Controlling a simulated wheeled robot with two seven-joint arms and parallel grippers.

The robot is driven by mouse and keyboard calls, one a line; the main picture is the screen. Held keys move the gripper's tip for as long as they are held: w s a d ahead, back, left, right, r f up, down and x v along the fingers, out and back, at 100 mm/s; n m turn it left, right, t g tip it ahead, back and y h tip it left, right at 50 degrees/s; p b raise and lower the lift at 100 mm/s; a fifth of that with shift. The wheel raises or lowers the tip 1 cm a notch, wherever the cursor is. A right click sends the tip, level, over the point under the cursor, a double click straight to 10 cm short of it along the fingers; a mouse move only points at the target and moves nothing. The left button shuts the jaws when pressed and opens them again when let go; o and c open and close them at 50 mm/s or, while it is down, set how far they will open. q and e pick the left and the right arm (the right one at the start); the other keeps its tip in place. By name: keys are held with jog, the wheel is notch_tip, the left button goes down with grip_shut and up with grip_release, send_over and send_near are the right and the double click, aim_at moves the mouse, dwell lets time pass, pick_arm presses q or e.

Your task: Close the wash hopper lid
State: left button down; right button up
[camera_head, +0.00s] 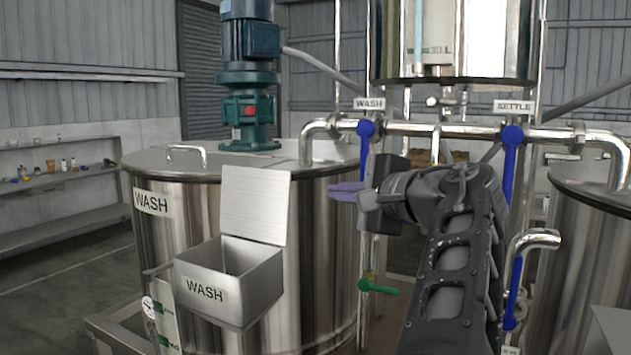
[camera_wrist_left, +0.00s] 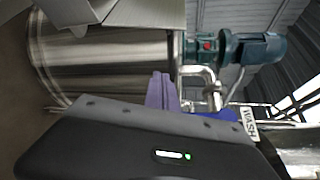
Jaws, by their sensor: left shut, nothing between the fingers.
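The wash hopper (camera_head: 228,290) is a square steel box labelled WASH on the front of the wash tank (camera_head: 320,250). Its lid (camera_head: 255,204) is a flat steel plate standing upright at the back of the opening, so the hopper is open. My left gripper (camera_head: 343,192) is shut and empty, its purple fingers pointing left, to the right of the lid and apart from it in the picture. In the left wrist view the purple fingers (camera_wrist_left: 160,92) are together, and part of the hopper (camera_wrist_left: 120,12) shows at the top edge. My right gripper is not in view.
Blue-handled valves labelled WASH (camera_head: 366,128) and SETTLE (camera_head: 512,134) hang from the steel pipe (camera_head: 460,130) near my arm. A green valve handle (camera_head: 380,287) is below the gripper. A teal motor (camera_head: 250,75) stands on the tank.

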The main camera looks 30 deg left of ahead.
aim_at(259, 203)
pick_arm(q)
jog(key=p+x, duration=0.1)
jog(key=x, duration=0.2)
jog(key=p+x, duration=0.1)
jog(key=x, duration=0.2)
jog(key=p+x, duration=0.1)
jog(key=x, duration=0.2)
jog(key=shift+s+a+r, duration=0.1)
jog(key=shift+a+r, duration=0.05)
jog(key=shift+a, duration=0.4)
jog(key=s, duration=0.2)
jog(key=s+r, duration=0.1)
jog(key=shift+s+a+p, duration=0.15)
jog(key=shift+a+p, duration=0.15)
